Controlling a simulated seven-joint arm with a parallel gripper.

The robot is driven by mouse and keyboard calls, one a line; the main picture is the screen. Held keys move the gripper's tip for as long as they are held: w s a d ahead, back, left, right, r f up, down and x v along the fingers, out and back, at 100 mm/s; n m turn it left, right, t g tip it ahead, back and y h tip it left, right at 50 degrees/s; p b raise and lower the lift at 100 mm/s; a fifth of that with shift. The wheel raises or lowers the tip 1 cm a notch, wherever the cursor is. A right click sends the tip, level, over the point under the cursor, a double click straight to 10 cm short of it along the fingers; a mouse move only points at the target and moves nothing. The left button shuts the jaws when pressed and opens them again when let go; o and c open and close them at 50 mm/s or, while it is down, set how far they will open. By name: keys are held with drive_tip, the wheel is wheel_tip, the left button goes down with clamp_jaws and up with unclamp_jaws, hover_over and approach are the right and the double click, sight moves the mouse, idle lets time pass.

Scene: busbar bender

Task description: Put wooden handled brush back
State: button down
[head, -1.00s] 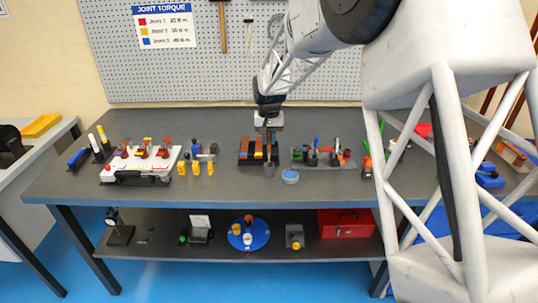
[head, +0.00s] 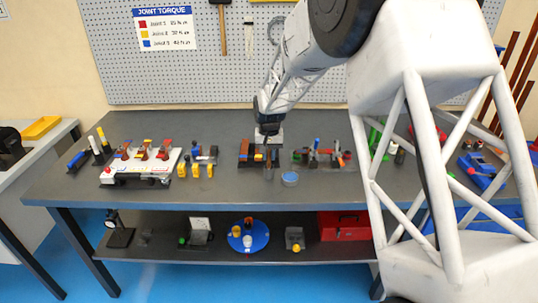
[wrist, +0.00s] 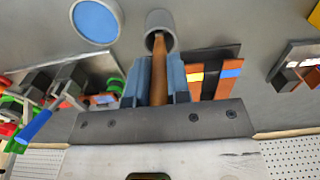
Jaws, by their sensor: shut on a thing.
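My gripper (wrist: 158,82) points down over the middle of the bench, in front of the pegboard. Its two blue-grey fingers are shut on the wooden handle of the brush (wrist: 160,68). The handle runs from between the fingers to the open mouth of a grey cylinder (wrist: 161,22). Its far end overlaps the cylinder's mouth, and I cannot tell how deep it sits. The bristles are hidden. In the head view my gripper (head: 268,128) and the brush are small, just right of a dark block with coloured strips (head: 247,153).
A round blue-topped tin (head: 289,179) lies close to the cylinder. A grey tray with several small tools (head: 320,160) stands right of the gripper. A white fixture (head: 140,166) is at the left. The bench's front strip (head: 240,192) is mostly clear.

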drive_tip(key=shift+f, duration=0.15)
drive_tip(key=c, duration=1.1)
unclamp_jaws()
wheel_tip(320, 180, up, 12)
drive_tip(key=shift+f, duration=0.1)
drive_tip(key=shift+r, duration=0.2)
idle(0.5)
